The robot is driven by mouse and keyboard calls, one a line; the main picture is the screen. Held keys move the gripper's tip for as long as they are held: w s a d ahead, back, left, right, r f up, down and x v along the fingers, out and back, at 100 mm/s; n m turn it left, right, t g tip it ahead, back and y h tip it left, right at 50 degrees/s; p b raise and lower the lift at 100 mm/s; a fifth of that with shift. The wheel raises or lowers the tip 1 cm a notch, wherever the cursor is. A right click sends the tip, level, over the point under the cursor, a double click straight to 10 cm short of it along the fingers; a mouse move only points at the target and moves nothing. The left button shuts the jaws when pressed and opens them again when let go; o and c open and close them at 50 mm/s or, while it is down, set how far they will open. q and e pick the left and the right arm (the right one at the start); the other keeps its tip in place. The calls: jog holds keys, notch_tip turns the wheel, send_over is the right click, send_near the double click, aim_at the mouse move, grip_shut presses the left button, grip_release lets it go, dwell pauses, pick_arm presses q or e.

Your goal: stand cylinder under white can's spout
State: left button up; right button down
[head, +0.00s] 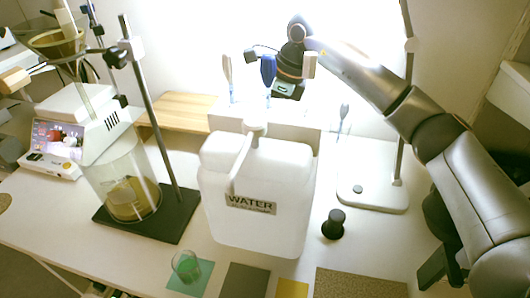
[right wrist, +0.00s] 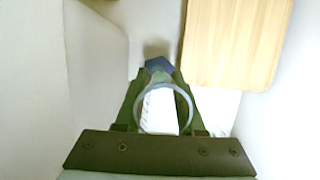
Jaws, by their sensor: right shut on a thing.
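The white can (head: 258,190) stands upright mid-table with a WATER label on its front. Its white spout (head: 240,165) comes from the cap and bends down over the front left. My right gripper (head: 287,88) is above and behind the can. In the right wrist view its dark fingers (right wrist: 160,95) are shut around a clear cylinder (right wrist: 160,112), seen down through its round rim, with a blue foot (right wrist: 158,65) beyond. In the head view I cannot clearly pick the cylinder out. My left gripper is not in view.
A glass beaker (head: 120,185) and dark stand (head: 165,222) are left of the can. A small glass (head: 186,266) sits on a green mat. Grey (head: 245,281) and yellow (head: 292,289) mats lie in front. A black stopper-like object (head: 334,224) stands right. A wooden board (head: 185,110) lies behind.

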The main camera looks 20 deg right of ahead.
notch_tip(320, 180, down, 4)
jog(key=shift+f, duration=0.1)
notch_tip(320, 180, down, 2)
jog(key=shift+f+b, duration=0.2)
jog(key=shift+b, duration=0.2)
jog(key=shift+f, duration=0.5)
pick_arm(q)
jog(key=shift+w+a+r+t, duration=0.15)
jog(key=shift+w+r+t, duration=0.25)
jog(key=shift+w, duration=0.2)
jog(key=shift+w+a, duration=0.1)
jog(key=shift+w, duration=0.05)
pick_arm(e)
jog(key=shift+f, duration=0.1)
jog(key=c, duration=0.9)
grip_release()
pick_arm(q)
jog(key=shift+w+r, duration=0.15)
pick_arm(e)
jog(key=shift+o, duration=0.5)
